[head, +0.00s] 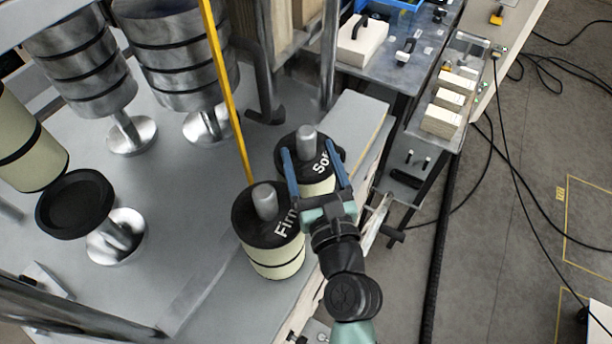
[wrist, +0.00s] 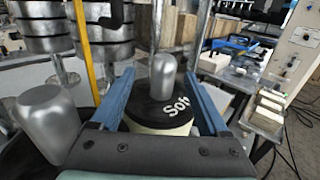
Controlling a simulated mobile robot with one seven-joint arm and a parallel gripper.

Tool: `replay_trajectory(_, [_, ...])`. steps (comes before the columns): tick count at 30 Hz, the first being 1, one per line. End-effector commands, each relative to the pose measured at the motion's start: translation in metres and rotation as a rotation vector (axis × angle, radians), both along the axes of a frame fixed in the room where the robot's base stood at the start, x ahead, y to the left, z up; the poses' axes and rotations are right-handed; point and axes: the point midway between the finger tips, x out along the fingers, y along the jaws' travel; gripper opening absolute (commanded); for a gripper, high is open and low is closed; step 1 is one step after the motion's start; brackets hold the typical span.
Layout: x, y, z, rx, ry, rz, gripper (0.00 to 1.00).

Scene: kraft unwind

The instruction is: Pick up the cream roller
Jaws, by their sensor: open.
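A cream roller with a black cap lettered "Soft" and a grey metal knob (head: 312,162) stands upright on the grey bench; it also shows in the wrist view (wrist: 158,108). My gripper (head: 311,152) is open, with one blue finger on each side of this roller's cap; in the wrist view the fingers (wrist: 160,76) also flank it. I cannot tell whether they touch it. A second cream roller, its black cap lettered "Firm" (head: 272,238), stands just left of my gripper. Its knob (wrist: 48,115) fills the wrist view's left side. Another cream roller with black bands (head: 28,145) is at the far left.
A yellow bar (head: 225,85) rises behind the two capped rollers. Banded metal drums (head: 175,62) stand at the back left. A black disc on a metal stand (head: 75,205) is at left. Cream blocks (head: 440,121) lie on the side bench. Bare bench lies left of the rollers.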

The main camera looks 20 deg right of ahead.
Motion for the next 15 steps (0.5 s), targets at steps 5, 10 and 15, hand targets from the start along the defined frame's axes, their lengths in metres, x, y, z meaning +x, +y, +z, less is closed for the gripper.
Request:
replay_trajectory(5, [0.02, -0.002, 0.001, -0.001, -0.001, 0.002, 0.79])
replay_trajectory(10, [0.029, -0.005, 0.002, -0.002, -0.002, 0.002, 0.79])
replay_trajectory(15, [0.052, -0.014, 0.005, -0.001, -0.002, 0.001, 0.79])
